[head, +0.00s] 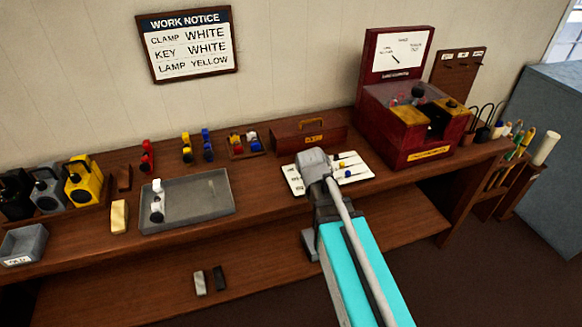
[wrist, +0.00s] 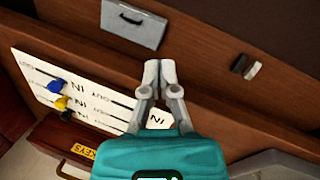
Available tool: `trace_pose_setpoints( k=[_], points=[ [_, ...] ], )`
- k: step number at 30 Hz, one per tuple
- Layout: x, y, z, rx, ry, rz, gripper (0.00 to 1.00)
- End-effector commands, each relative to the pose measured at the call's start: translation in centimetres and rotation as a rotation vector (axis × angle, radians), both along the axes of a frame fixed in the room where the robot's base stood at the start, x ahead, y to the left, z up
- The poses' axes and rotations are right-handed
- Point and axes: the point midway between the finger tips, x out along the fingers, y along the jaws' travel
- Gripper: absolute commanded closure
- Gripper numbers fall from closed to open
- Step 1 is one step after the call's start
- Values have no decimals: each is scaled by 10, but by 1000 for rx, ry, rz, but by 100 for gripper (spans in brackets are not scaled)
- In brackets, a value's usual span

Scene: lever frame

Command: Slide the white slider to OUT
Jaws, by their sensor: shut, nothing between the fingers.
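The white slider board (head: 357,178) lies on the bench top, with IN and OUT labels and dark slots; it also shows in the wrist view (wrist: 44,92). A blue knob (wrist: 57,86), a yellow knob (wrist: 62,103) and a dark knob (wrist: 67,116) stand on its left part in the wrist view.
A brown key box (head: 292,138) stands behind the board. A red cabinet (head: 408,148) stands to its right and a grey tray (head: 190,222) to its left. A lower shelf (head: 150,285) holds two small blocks. A notice (head: 188,45) hangs on the wall.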

Motion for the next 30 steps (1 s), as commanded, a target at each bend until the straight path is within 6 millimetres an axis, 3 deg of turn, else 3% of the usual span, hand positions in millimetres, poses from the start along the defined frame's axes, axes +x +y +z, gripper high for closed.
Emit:
trace_pose_setpoints(
  k=[1,15,30],
  points=[
    [12,8,0,-29,7,68,100],
    [81,74,15,-343,123,707,100],
    [135,162,40,-680,324,1255,100]
  ],
)
